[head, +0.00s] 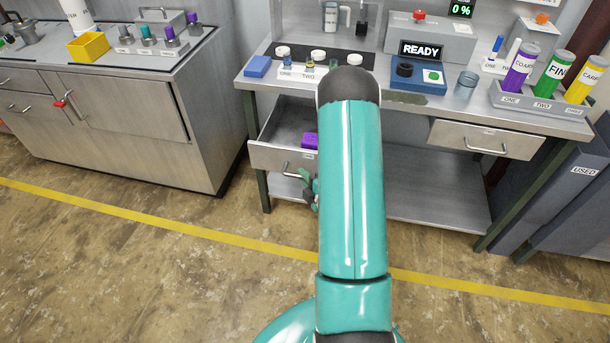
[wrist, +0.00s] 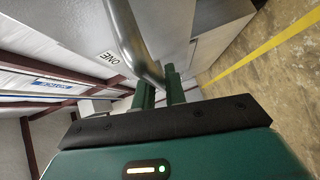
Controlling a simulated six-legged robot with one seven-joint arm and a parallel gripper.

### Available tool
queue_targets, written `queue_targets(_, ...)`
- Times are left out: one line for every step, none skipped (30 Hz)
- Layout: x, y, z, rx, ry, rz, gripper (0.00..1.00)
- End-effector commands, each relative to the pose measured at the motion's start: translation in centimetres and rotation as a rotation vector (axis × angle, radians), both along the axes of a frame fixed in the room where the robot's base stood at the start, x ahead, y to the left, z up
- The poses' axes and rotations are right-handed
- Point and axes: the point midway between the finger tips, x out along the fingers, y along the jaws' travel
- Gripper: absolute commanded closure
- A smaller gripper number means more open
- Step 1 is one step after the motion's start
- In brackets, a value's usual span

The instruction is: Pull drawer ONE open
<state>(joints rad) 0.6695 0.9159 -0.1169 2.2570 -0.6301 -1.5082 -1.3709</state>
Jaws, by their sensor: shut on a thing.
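Drawer ONE (head: 278,157) is the left drawer under the workbench, and it stands well out from the bench. Its inside shows, with a purple block (head: 310,140) in it, partly hidden by my arm. My gripper (head: 310,188) is at the drawer's front, at the right end of its bar handle (head: 290,172). In the wrist view the metal handle (wrist: 132,40) runs down to my gripper (wrist: 160,88), and the two green fingers are shut on it. The label ONE (wrist: 108,56) shows on the drawer front beside the handle.
A second drawer (head: 487,139) at the right is shut. The workbench (head: 440,105) carries jars, a READY display (head: 421,50) and a rack of coloured cylinders (head: 540,105). A grey cabinet (head: 130,120) stands at the left. The floor (head: 150,265) in front is clear.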

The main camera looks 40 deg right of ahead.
Motion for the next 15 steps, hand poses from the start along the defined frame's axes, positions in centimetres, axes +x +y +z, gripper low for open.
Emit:
queue_targets(-0.02, -0.18, 0.1, -0.003, -0.002, -0.003, 1.0)
queue_targets(-0.01, -0.2, 0.09, -0.003, -0.002, -0.003, 1.0)
queue_targets(0.0, -0.22, 0.1, -0.003, -0.002, -0.003, 1.0)
queue_targets(0.01, -0.22, 0.1, -0.003, -0.002, -0.003, 1.0)
queue_targets(0.01, -0.23, 0.1, -0.003, -0.002, -0.003, 1.0)
queue_targets(0.02, -0.23, 0.09, -0.003, -0.002, -0.003, 1.0)
queue_targets(0.02, -0.24, 0.09, -0.003, -0.002, -0.003, 1.0)
queue_targets(0.02, -0.24, 0.1, -0.003, -0.002, -0.003, 1.0)
queue_targets(0.01, -0.23, 0.11, -0.003, -0.002, -0.003, 0.8)
queue_targets(0.01, -0.22, 0.1, -0.003, -0.002, -0.003, 0.74)
queue_targets(0.01, -0.21, 0.09, -0.003, -0.002, -0.003, 0.68)
queue_targets(0.0, -0.18, 0.08, -0.003, -0.002, -0.002, 0.66)
queue_targets(0.0, -0.15, 0.08, -0.003, -0.002, -0.002, 0.66)
queue_targets(0.0, -0.14, 0.08, -0.002, -0.001, -0.002, 0.66)
queue_targets(0.0, -0.12, 0.07, -0.002, -0.001, -0.002, 0.66)
